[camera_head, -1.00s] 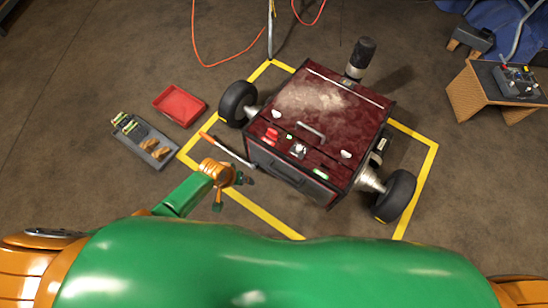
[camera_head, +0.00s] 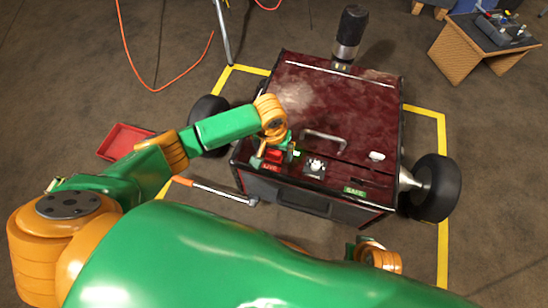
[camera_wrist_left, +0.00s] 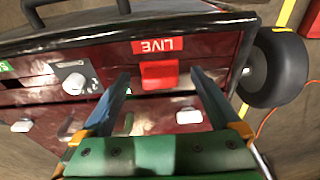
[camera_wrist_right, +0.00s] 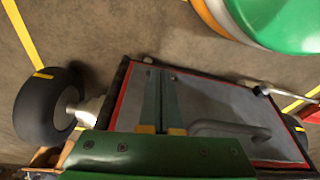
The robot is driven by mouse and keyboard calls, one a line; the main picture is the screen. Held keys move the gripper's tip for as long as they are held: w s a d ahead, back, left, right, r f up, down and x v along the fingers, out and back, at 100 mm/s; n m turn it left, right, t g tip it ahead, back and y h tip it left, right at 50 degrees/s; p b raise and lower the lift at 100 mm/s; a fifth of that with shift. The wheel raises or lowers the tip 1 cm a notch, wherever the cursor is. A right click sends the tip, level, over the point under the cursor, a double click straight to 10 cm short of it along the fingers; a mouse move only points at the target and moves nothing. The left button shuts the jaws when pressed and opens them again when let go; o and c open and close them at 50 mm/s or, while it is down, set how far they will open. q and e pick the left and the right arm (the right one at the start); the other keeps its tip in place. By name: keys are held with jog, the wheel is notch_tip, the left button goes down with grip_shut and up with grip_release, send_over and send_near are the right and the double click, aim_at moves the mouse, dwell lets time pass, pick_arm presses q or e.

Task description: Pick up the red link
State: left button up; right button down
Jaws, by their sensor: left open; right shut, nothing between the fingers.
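The red link (camera_wrist_left: 160,74) sits on the dark red cart beside a red LIVE label (camera_wrist_left: 157,46). It also shows in the head view (camera_head: 273,155), partly covered by my left gripper. My left gripper (camera_wrist_left: 162,78) is open, with its fingers on either side of the red link in the left wrist view. I cannot tell whether they touch it. My right gripper (camera_wrist_right: 160,72) is shut and empty in front of the cart's grey front panel (camera_wrist_right: 210,105).
The cart (camera_head: 335,110) has a top handle (camera_head: 323,138), a SAFE label (camera_head: 355,191) and black wheels (camera_head: 436,188). A long orange-handled tool (camera_head: 215,191) lies by its left front. A red tray (camera_head: 122,140) is at left. A wooden stand (camera_head: 462,50) is at the upper right.

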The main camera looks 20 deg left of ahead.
pick_arm(q)
jog(key=shift+f, duration=0.25)
jog(key=c, duration=1.5)
pick_arm(e)
jog(key=shift+w+r, duration=0.15)
jog(key=shift+r, duration=0.25)
